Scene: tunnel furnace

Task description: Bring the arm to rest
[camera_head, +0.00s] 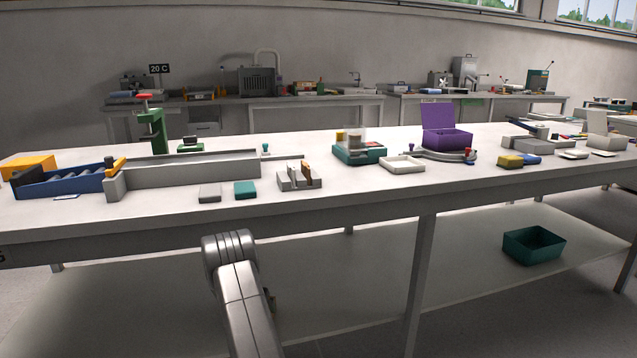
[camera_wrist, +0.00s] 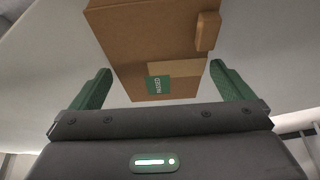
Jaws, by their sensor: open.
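My gripper (camera_wrist: 160,67) is open, with one green finger on each side of the wrist view. A brown cardboard box (camera_wrist: 140,45) with a green label and a lighter tape strip shows between and beyond the fingers. A gap shows between the left finger and the box; the box's right edge appears close to the right finger, and I cannot tell if they touch. In the head view my arm (camera_head: 243,300) is bent low in front of the long table; the gripper and the cardboard box are not visible there.
The long white table (camera_head: 380,195) carries a blue roller tray (camera_head: 60,180), a grey channel (camera_head: 185,175), a slotted block (camera_head: 299,177), a white tray (camera_head: 402,164) and an open purple box (camera_head: 447,137). A teal bin (camera_head: 533,246) stands on the lower shelf (camera_head: 470,262), which has bare room around it.

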